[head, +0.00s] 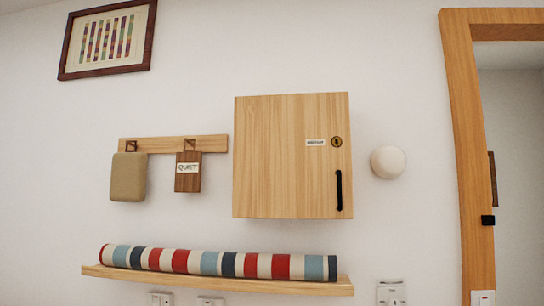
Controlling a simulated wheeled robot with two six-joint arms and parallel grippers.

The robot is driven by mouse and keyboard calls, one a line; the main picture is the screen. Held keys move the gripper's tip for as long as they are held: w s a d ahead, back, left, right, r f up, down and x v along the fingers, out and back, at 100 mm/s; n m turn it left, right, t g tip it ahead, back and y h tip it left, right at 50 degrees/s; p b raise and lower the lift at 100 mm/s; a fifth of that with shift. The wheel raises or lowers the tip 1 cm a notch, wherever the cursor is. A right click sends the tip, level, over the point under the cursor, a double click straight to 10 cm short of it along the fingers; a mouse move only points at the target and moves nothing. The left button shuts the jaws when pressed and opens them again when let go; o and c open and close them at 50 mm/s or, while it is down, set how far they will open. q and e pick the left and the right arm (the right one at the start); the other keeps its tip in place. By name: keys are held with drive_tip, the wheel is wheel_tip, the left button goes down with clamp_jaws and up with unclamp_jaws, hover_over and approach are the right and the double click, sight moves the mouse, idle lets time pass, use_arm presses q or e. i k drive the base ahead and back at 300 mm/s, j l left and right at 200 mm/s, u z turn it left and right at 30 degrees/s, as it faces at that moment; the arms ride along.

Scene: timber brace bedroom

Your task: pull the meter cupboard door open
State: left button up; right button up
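The meter cupboard (285,160) is a light wooden box on the white wall, right of the middle of the head view. Its door (280,175) is shut and faces me. A black vertical handle (339,190) is on the door's lower right. Above it are a round brass-coloured lock (336,142) and a small white label (315,142), too small to read. Neither of my grippers shows in the head view.
Below the cupboard, a shelf (220,284) bears a striped roll (215,262). Left is a peg rail (215,143) with a brown pouch (128,177) and a "QUIET" sign (188,172). Right are a white round knob-like fitting (388,162) and a wooden door frame (465,150).

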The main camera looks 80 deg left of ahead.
sight(287, 164)
drive_tip(key=k+u, duration=0.1)
drive_tip(key=u, duration=2.45)
